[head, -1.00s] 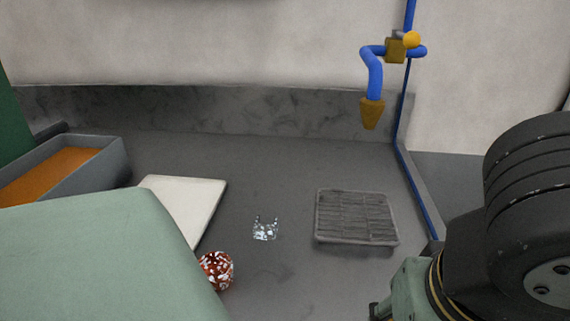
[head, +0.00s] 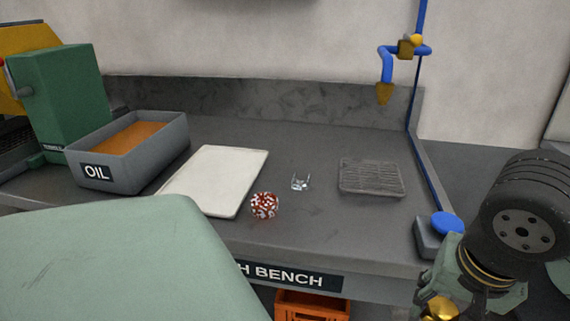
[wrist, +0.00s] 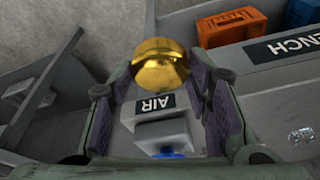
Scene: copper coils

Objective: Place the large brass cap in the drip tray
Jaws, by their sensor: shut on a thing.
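The large brass cap (wrist: 160,66) is a shiny gold dome held between the finger pads of my gripper (wrist: 162,88) in the wrist view. Part of the cap also shows at the bottom edge of the head view (head: 441,308), at the lower right below my wrist. My gripper is shut on it, and its fingers are mostly cut off in the head view. The drip tray (head: 371,190) is a grey, ribbed, shallow square at the right of the bench, under the blue tap. It looks empty. The cap is apart from it, nearer to me and to the right.
A grey AIR box (wrist: 155,120) with a blue button (head: 446,223) stands at the bench's right front corner, close to my gripper. A red speckled object (head: 264,206), a small clear piece (head: 300,182), a white board (head: 216,180) and an OIL bin (head: 90,174) lie left of the tray.

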